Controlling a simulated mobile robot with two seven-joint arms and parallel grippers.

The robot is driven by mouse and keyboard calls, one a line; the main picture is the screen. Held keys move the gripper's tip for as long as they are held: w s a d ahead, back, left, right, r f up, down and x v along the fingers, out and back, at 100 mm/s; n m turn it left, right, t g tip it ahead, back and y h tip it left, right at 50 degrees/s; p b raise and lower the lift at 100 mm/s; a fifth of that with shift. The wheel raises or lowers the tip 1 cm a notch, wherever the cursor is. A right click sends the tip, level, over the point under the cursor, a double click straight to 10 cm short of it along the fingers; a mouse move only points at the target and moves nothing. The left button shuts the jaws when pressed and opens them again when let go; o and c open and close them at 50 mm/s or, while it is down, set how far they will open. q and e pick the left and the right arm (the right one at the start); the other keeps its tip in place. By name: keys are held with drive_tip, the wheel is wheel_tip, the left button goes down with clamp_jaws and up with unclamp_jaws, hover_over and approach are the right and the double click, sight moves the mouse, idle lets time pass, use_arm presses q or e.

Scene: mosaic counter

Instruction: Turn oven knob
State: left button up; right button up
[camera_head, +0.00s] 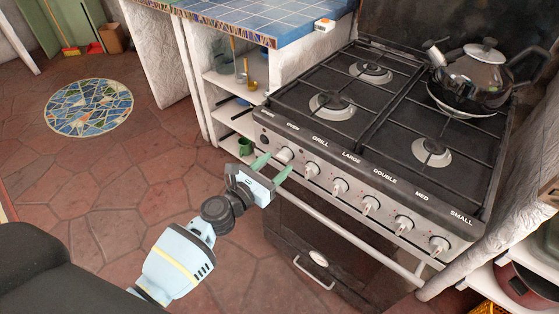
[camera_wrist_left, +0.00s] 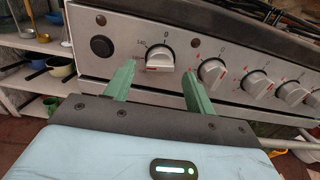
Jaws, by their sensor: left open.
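The oven knob (camera_head: 284,155) is a pale round knob on the stove's front panel, under the word OVEN. In the left wrist view the oven knob (camera_wrist_left: 160,58) has a dial with numbers and a 0 above it, and its grip bar lies about level. My left gripper (camera_head: 278,162) is open, with its green fingers pointing at the panel just in front of this knob. In the wrist view the left gripper (camera_wrist_left: 158,70) has one finger on each side of the knob, slightly below it. I cannot tell whether they touch it. My right gripper is not in view.
A round black spark button (camera_wrist_left: 102,46) is left of the knob, and the grill knob (camera_head: 311,170) is right of it. An oven door handle (camera_head: 350,232) runs below the panel. A kettle (camera_head: 474,75) stands on the back right burner. Shelves (camera_head: 240,84) stand left of the stove.

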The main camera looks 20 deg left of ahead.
sight(284, 156)
use_arm(q)
drive_tip(key=shift+x, duration=1.3)
drive_tip(key=shift+c, duration=0.3)
drive_tip(key=c, duration=0.9)
drive_tip(key=shift+m, duration=0.3)
drive_tip(key=m+b, duration=0.4)
drive_tip(key=m, duration=1.5)
drive_tip(key=shift+a+r, duration=0.1)
drive_tip(key=shift+a, duration=0.05)
drive_tip(key=shift+m, duration=0.3)
